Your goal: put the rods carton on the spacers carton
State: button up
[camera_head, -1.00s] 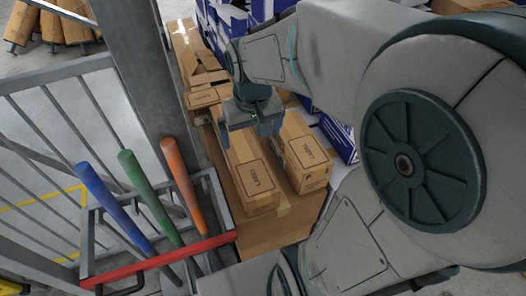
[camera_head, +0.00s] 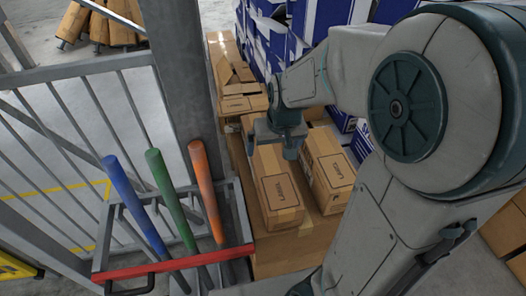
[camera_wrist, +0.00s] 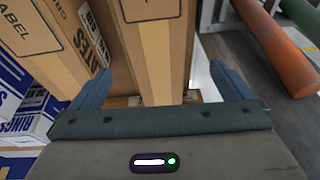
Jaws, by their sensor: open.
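Two brown taped cartons lie side by side on a large brown box (camera_head: 290,248): a left carton (camera_head: 278,192) and a right carton (camera_head: 329,170). I cannot read which is rods or spacers. My gripper (camera_head: 276,146) hangs over the far end of the left carton, jaws open. In the wrist view, that carton (camera_wrist: 158,55) shows between the two spread fingers of my gripper (camera_wrist: 162,88), with visible gaps at the sides. The other carton (camera_wrist: 45,40) stands to the left there, its lettering partly cut off.
More brown cartons (camera_head: 231,70) stand behind. Blue and white boxes (camera_head: 325,15) are stacked at the back right. Blue, green and orange tubes (camera_head: 208,190) stand in a red-fronted rack (camera_head: 175,260) at left, beside a grey post (camera_head: 188,75) and railing.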

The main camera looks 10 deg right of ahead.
aim_at(269, 157)
jog(key=w+f, duration=0.2)
jog(key=w, duration=0.1)
jog(key=shift+d+f+h, duration=0.1)
jog(key=shift+f+h, duration=0.1)
jog(key=shift+h, duration=0.1)
jog(key=b+x, duration=0.3)
jog(key=x, duration=0.5)
jog(key=shift+w, duration=0.1)
jog(key=shift+w+b+x, duration=0.1)
jog(key=shift+b+x, duration=0.5)
jog(key=shift+x, duration=0.75)
jog(key=shift+w+b+x, duration=0.15)
jog(key=shift+b+x, duration=0.4)
jog(key=shift+x, duration=0.85)
jog(key=shift+r, duration=0.2)
jog(key=c, duration=1.6)
jog(key=shift+o, duration=0.2)
jog(key=shift+r, duration=0.1)
